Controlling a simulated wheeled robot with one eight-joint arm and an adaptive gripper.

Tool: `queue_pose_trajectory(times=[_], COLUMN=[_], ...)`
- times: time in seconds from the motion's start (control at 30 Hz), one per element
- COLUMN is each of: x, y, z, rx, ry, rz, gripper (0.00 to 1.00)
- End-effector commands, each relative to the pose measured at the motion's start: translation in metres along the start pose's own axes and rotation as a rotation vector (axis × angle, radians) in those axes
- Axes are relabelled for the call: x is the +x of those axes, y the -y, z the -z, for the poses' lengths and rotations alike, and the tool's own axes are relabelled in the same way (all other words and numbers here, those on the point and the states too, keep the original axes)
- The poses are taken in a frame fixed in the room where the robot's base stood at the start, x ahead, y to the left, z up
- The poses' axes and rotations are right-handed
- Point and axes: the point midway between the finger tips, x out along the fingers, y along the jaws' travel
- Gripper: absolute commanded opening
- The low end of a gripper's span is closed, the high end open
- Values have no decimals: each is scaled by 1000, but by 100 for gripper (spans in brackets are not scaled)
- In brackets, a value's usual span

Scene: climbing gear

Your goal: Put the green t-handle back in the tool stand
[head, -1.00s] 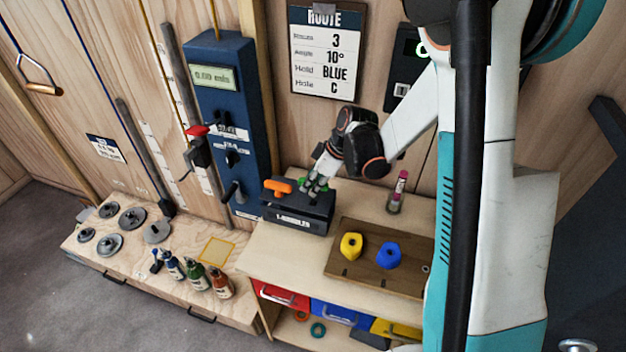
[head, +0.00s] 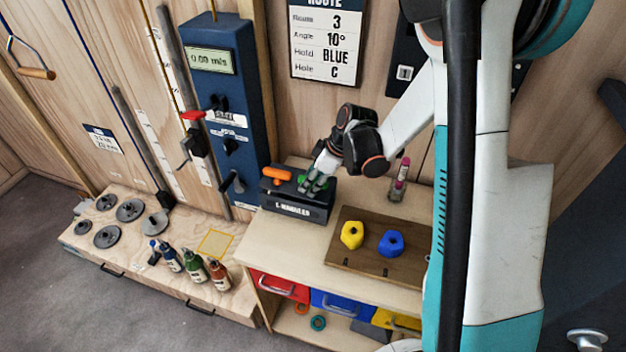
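The tool stand (head: 296,211) is a dark box labelled for T-handles, on the wooden bench against the wall. An orange t-handle (head: 276,174) sits in its left part. The green t-handle (head: 322,184) is at the right part of the stand's top, with its bar low over the surface. My gripper (head: 312,186) is at the green handle from above, its fingers over the middle of the bar. The fingers hide part of the handle and its shaft. I cannot tell whether they grip it or stand apart around it, nor whether the handle is fully seated.
A pink-capped tube (head: 398,181) stands right of the stand. A brown board (head: 357,262) with a yellow hold (head: 352,235) and a blue hold (head: 390,243) lies in front. A blue device box (head: 232,110) rises to the left. Bare bench lies between stand and board.

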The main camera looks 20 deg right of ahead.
Motion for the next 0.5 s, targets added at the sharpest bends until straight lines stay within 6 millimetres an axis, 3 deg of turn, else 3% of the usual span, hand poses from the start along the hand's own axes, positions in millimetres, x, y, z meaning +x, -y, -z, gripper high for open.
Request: queue_pose_trajectory(times=[0.33, 0.5], x=[-2, -19], y=[0, 0], z=[0, 0], rx=[0, 1], ry=[0, 0], rz=[0, 0], gripper=[43, 43])
